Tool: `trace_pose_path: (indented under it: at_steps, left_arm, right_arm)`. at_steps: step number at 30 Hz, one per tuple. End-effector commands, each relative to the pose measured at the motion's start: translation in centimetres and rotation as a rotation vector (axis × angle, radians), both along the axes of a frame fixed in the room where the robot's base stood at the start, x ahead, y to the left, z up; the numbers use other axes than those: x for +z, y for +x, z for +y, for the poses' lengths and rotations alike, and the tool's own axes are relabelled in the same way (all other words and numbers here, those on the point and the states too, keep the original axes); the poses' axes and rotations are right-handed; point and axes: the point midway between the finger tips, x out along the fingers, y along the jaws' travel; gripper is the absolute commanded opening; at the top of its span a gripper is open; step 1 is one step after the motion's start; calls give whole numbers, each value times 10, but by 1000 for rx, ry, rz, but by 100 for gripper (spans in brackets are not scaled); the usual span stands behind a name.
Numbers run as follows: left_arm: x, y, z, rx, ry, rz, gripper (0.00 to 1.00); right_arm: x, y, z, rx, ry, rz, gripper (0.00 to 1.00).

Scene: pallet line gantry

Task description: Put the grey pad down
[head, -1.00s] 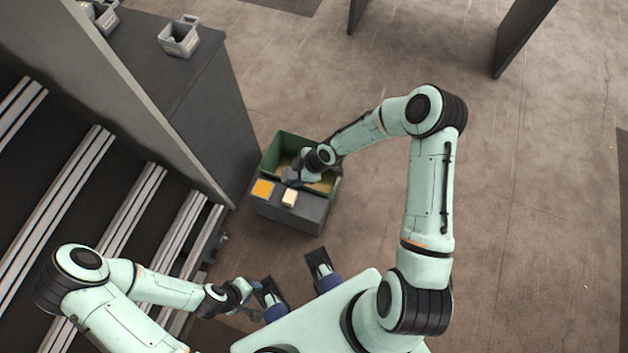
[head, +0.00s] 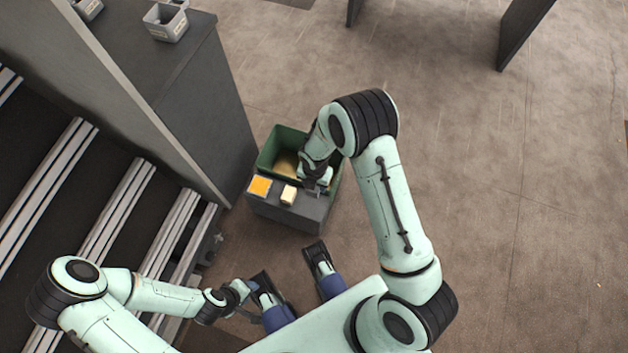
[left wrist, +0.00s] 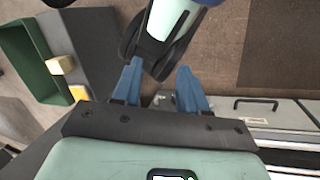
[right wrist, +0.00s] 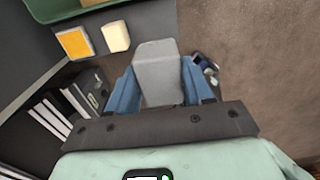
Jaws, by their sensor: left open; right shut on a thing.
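The grey pad (right wrist: 155,72) is a pale grey block between the blue fingers of my right gripper (right wrist: 158,88), which is shut on it. In the head view my right gripper (head: 316,188) is over the right end of a low dark grey cabinet (head: 290,212); the pad is hard to make out there. I cannot tell whether the pad touches the cabinet top. My left gripper (left wrist: 161,88) is open and empty; in the head view it is low at the left (head: 242,290), beside my base.
An orange square (head: 259,186) and a cream block (head: 289,194) sit on the cabinet top, left of the pad. A green bin (head: 268,151) stands behind it. A tall grey partition (head: 150,110) rises at the left, with grey bins (head: 166,21) beyond. Open floor lies right.

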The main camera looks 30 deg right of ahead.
Motion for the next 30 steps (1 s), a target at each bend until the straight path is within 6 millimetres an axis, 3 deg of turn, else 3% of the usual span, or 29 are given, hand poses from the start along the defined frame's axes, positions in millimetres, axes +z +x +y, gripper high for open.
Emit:
trace_pose_path:
  at_steps: [10, 24, 30]
  left_arm:
    - [-2, 2, 1, 2, 2, -5, 43]
    - [-40, 48, 23, 53, 62, -126, 43]
    - [-47, 61, 30, 68, 79, -162, 43]
  right_arm:
    - [-8, 0, 0, 0, 0, 0, 27]
    - [-128, -1, 0, -2, 0, 3, 27]
    - [-155, 0, 0, -1, 1, 1, 27]
